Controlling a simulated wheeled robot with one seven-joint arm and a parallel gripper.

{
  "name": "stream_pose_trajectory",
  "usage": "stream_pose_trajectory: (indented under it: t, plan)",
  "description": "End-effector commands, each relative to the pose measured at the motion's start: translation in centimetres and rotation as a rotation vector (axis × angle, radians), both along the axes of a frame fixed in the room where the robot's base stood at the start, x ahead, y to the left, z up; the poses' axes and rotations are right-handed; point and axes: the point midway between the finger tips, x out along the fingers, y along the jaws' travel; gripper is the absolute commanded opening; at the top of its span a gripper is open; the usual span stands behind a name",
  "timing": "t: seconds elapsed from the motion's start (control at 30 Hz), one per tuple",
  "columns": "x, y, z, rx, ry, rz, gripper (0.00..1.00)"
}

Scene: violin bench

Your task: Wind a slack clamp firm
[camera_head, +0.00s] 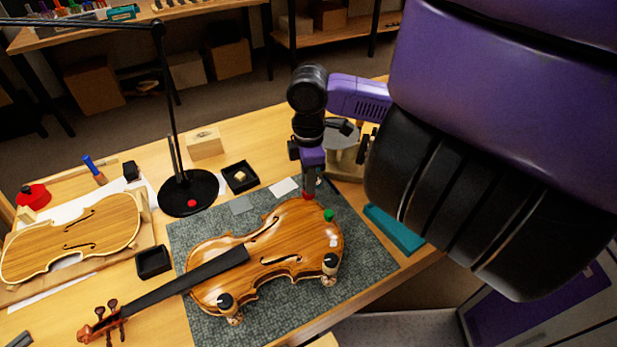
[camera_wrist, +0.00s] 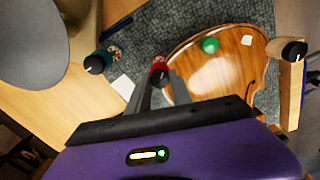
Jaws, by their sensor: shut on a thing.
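The violin (camera_head: 285,245) lies on a grey-green mat, its neck toward the lower left. My gripper (camera_head: 310,192) points down at the violin's upper edge. In the wrist view my gripper (camera_wrist: 159,78) is shut on a red clamp knob (camera_wrist: 159,70); the red also shows in the head view (camera_head: 309,197). A green clamp knob (camera_head: 328,215) stands close by on the edge, also in the wrist view (camera_wrist: 209,45). Two black-knobbed clamps (camera_head: 330,263) (camera_head: 225,300) stand at the near edge. The red clamp's lower part is hidden, so its fit cannot be told.
A dark green knobbed piece (camera_wrist: 97,62) sits left of my fingers, apart from the violin. A black lamp base (camera_head: 188,192), a small black tray (camera_head: 240,177) and another tray (camera_head: 153,261) stand left. A second violin body (camera_head: 75,240) lies far left. The mat (camera_head: 365,270) is bare at right.

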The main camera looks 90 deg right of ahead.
Motion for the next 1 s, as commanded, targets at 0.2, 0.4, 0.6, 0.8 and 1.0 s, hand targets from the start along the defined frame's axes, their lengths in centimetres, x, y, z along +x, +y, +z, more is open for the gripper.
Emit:
stream_pose_trajectory:
  t: [0.2,0.4,0.6,0.8,1.0]
  plan:
    - [-0.07,-0.10,0.11,-0.002,0.001,-0.025,0.00]
    - [-0.08,-0.10,0.10,-0.002,0.002,-0.025,0.00]
    - [-0.08,-0.10,0.10,-0.002,0.002,-0.024,0.39]
    - [-0.04,-0.05,0.05,-0.001,0.001,-0.023,0.49]
    - [-0.02,-0.05,0.27,-0.001,0.001,-0.023,0.49]
